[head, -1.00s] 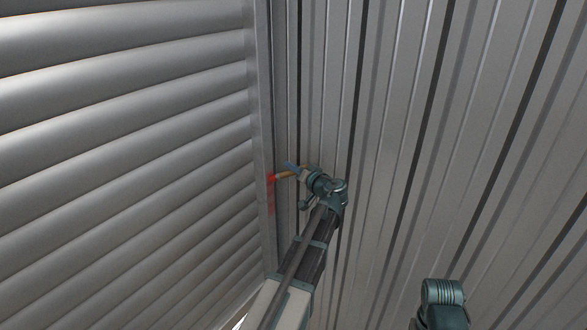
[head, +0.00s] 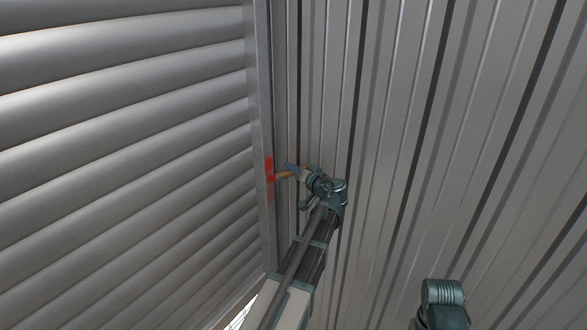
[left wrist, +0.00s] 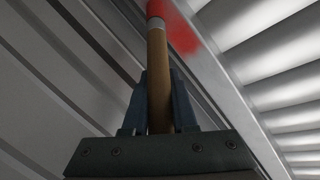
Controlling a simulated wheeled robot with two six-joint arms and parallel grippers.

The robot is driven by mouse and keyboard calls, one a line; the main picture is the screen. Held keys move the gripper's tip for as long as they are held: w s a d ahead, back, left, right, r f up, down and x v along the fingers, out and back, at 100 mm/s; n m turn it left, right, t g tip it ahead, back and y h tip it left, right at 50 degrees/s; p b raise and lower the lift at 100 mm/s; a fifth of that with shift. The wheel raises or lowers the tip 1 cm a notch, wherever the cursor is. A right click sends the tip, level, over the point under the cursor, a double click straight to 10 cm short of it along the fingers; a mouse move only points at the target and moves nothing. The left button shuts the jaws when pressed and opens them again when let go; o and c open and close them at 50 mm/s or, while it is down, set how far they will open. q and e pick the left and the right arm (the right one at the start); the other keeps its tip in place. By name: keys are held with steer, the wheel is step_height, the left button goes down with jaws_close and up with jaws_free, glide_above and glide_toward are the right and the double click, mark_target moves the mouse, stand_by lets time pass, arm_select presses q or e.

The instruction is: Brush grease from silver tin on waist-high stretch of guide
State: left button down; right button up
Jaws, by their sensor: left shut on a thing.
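My left gripper (head: 296,171) is shut on the wooden handle of a brush (head: 283,175) and holds it against the vertical guide (head: 262,130) at the edge of the roller shutter. In the left wrist view the brush handle (left wrist: 158,75) runs up between the two fingers (left wrist: 158,105) to a pale ferrule, with a red tip at the guide. Red grease (head: 269,166) marks the guide around the brush tip. It also shows as a red smear (left wrist: 182,32) in the left wrist view. The silver tin is not in view. My right gripper is not seen.
The slatted shutter (head: 120,130) fills the left side. A ribbed metal wall (head: 430,150) stands behind and to the right of the guide. Part of my right arm shows at the lower right, apart from the wall's corner.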

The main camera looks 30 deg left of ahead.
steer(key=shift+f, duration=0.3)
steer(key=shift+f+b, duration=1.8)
steer(key=shift+b, duration=0.05)
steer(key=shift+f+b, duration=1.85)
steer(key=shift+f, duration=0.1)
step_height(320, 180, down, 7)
steer(key=b, duration=0.7)
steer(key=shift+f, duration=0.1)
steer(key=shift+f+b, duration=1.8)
steer(key=shift+b, duration=0.2)
